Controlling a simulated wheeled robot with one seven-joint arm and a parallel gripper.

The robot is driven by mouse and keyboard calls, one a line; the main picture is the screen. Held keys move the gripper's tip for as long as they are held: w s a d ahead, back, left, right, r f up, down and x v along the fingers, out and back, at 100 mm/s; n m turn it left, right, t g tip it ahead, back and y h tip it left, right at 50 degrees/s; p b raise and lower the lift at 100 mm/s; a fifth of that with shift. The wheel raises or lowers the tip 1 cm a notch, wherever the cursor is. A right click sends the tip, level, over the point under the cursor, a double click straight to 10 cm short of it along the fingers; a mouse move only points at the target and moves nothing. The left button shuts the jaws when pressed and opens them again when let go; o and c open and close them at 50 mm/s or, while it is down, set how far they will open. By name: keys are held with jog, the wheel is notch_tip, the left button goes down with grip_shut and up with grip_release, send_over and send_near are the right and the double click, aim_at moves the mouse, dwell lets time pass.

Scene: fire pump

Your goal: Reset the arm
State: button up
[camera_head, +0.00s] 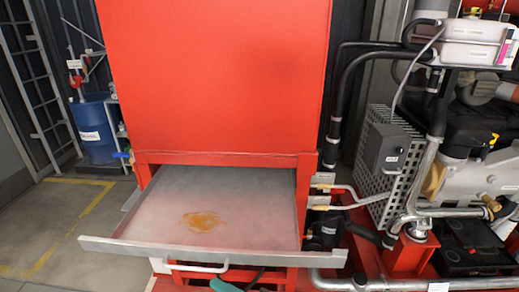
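No part of my arm or gripper can be made out in the head camera view. The red tank (215,75) stands in the middle on a red frame. Under it a grey metal tray (150,243) juts out toward me, with a small orange-brown puddle (203,221) on its floor. A pale curved handle (195,267) shows below the tray's front edge. A teal object (224,286) is cut off by the bottom edge of the picture, and I cannot tell what it is.
The engine (465,160) with pipes and a perforated guard (385,165) crowds the right side. A grey box (392,150) is fixed on the guard. A blue barrel (95,130) stands at the back left. The floor (60,225) with yellow lines is clear at left.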

jog(key=s+d+f+m+t+h, duration=0.15)
jog(key=s+d+f+h, duration=0.35)
jog(key=f, duration=0.5)
jog(key=s+d+f+t+h, duration=0.3)
jog(key=s+f+h, duration=0.25)
jog(key=f, duration=0.45)
jog(key=s+r+n+t+h, duration=0.1)
jog(key=s+r+n+h, duration=0.1)
jog(key=s, duration=0.6)
jog(key=s+d+r+n+t+h, duration=0.1)
jog(key=s+r+n+h, duration=0.1)
jog(key=s+r+n, duration=0.2)
jog(key=s+n, duration=0.3)
jog(key=s, duration=0.2)
jog(key=shift+s+d, duration=0.15)
jog(key=shift+d, duration=0.1)
